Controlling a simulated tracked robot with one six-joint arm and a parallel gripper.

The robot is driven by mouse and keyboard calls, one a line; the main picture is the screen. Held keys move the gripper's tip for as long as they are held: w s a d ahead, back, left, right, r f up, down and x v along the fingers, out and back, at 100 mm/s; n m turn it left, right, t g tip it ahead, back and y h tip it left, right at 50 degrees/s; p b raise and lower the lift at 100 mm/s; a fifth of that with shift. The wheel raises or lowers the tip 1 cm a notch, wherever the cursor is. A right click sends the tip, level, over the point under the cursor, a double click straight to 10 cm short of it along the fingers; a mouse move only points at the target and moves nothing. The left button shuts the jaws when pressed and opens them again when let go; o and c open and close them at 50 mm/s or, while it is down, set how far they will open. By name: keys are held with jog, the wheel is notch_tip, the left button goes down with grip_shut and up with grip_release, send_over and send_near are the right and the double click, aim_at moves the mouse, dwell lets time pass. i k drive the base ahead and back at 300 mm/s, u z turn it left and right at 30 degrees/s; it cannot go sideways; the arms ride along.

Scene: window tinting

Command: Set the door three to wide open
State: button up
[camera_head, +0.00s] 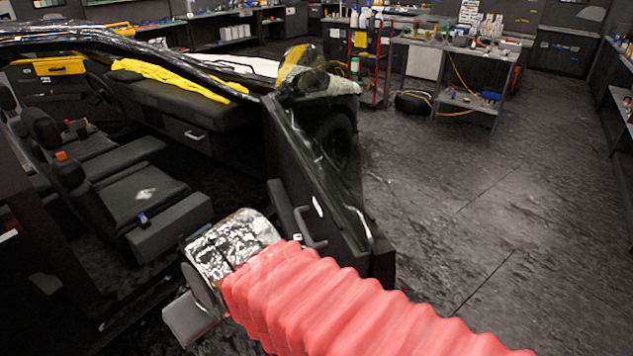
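A dark car door (334,225) stands swung out from the car body, its inner side facing the cabin. A grab handle (308,229) shows on the inner side. Its lower part is partly hidden behind my arm. I cannot tell whether the door is at its full opening angle. My gripper (190,318) is at the end of my red-sleeved arm, left of the door and in front of the doorway. Only a grey part of it shows below the silver wrist, so its fingers cannot be made out. I see no contact between it and the door.
Dark front seats (135,205) sit inside the cabin left of the door. A yellow cloth (170,77) lies over the dashboard. A workbench (455,50) and a red cart (373,75) stand at the back. The dark floor (500,210) right of the door is clear.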

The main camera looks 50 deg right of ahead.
aim_at(304, 203)
jog(key=z, duration=1)
jog(key=k, duration=0.95)
jog(key=z, duration=0.35)
jog(key=i, duration=1)
jog(key=u, duration=0.05)
